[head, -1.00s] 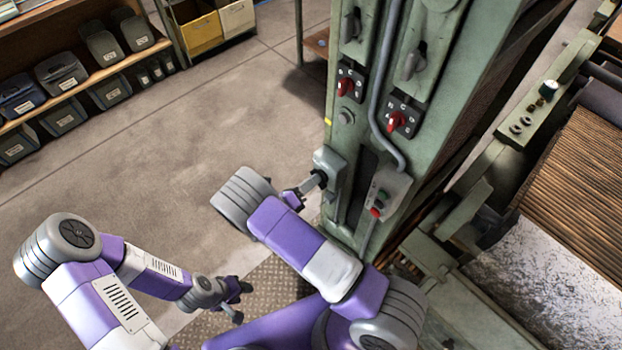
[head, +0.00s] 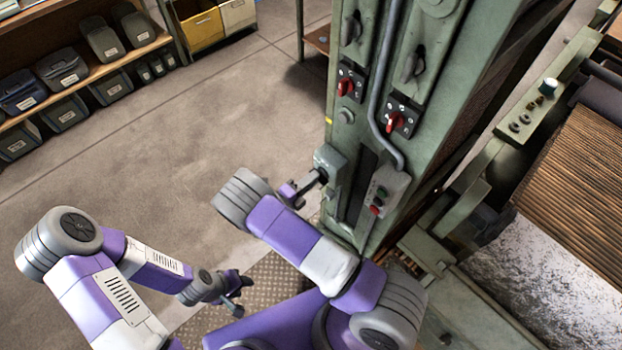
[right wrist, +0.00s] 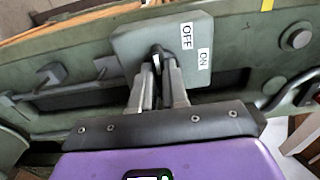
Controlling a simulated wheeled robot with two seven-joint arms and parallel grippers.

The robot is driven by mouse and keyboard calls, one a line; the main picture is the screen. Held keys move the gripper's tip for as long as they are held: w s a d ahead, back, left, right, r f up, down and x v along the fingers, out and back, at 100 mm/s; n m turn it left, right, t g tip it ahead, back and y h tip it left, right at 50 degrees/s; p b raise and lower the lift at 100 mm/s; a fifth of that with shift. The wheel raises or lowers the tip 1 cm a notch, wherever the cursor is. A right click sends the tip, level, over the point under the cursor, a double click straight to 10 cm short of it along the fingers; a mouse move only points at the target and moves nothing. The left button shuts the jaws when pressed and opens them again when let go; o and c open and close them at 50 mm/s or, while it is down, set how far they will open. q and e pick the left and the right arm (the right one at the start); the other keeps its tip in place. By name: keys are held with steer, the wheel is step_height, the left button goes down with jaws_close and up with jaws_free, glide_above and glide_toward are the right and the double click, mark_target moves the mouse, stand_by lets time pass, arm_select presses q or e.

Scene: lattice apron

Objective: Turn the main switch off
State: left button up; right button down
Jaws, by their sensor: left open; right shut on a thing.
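The main switch (head: 330,160) is a grey-green box on the side of the green column. In the right wrist view its box (right wrist: 130,45) carries OFF and ON labels side by side. A dark lever (right wrist: 157,52) sticks out of it. My right gripper (right wrist: 158,72) is shut on this lever, and its fingers hide part of it. My left gripper (head: 241,294) is open and empty, low over the floor plate, away from the column.
The green column (head: 345,222) also carries two red rotary switches (head: 345,87), a grey conduit (head: 378,110) and a push-button box (head: 383,193). A machine with a ribbed bed (head: 570,180) stands to the right. Shelves with bins (head: 60,70) are at far left. Floor between is clear.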

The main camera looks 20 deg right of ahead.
stand_by(0.4)
steer(key=c, duration=1.1)
jaws_free()
steer(key=shift+c, duration=0.2)
steer(key=shift+a, duration=0.15)
steer(key=v, duration=0.7)
steer(key=shift+s, duration=0.15)
steer(key=shift+a, duration=0.15)
